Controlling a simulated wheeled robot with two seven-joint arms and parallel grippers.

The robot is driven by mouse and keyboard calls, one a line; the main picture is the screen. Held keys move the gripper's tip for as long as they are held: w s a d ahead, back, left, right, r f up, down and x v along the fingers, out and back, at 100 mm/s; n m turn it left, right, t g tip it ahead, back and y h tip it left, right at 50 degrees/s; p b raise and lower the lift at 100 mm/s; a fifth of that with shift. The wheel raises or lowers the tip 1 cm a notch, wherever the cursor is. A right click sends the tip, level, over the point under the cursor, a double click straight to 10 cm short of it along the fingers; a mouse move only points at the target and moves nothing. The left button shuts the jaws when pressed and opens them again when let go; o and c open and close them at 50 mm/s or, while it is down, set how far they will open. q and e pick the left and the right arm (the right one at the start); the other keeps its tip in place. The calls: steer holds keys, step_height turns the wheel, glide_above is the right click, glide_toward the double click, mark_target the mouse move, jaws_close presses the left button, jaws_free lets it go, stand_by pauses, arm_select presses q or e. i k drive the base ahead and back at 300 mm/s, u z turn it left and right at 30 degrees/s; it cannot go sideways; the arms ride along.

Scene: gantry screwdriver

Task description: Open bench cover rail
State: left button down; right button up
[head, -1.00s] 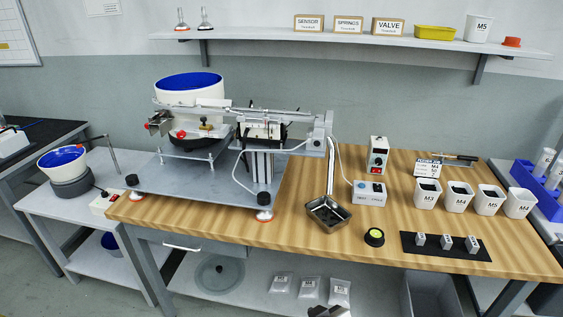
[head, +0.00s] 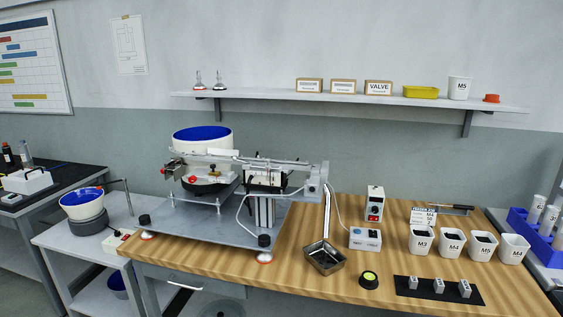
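The screw-feeding machine stands on a grey base plate (head: 185,222) at the left of the wooden bench (head: 300,285). A long, narrow metal rail (head: 250,161) runs across its top, from the white bowl with a blue inside (head: 203,140) to a grey end block (head: 318,177) at the right. I cannot tell which part is the cover or whether it is open. A metal chute (head: 327,215) drops from the end block towards a small metal tray (head: 325,256). Neither of my grippers is in view.
A control box (head: 374,204) and a smaller box (head: 365,239) stand right of the chute. White labelled cups (head: 452,243) and a black mat with small blocks (head: 440,291) are farther right. A shelf (head: 350,101) hangs above. The bench front centre is mostly clear.

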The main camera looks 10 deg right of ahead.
mark_target(213, 150)
steer(key=z, duration=0.05)
steer(key=k, duration=0.6)
steer(key=z, duration=0.75)
steer(key=i, duration=1.15)
steer(key=u, duration=0.7)
